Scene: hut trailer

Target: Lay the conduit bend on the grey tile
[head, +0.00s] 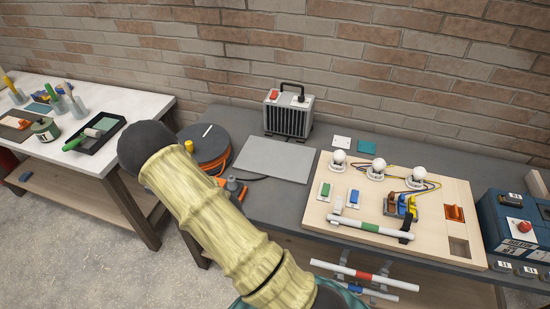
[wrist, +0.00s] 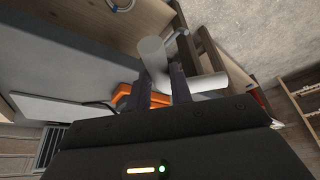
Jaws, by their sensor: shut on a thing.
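The conduit bend (wrist: 153,58) is a pale grey, thick, angled tube. In the wrist view it sits between the dark fingers of my gripper (wrist: 166,84), which is shut on it. One leg points up in the picture and the other (wrist: 207,82) runs to the right. In the head view I do not see the bend or the gripper; my arm covers part of that area. The grey tile (head: 275,159) is a flat, bare plate on the dark bench in front of the heater. It also shows at the left of the wrist view (wrist: 42,107), apart from the bend.
A heater (head: 288,113) stands behind the tile. A cable reel (head: 207,145) and an orange tool (head: 235,187) lie left of it. A wooden board (head: 325,205) with bulbs and wiring is to the right. A white table (head: 90,95) stands at the left, across a gap.

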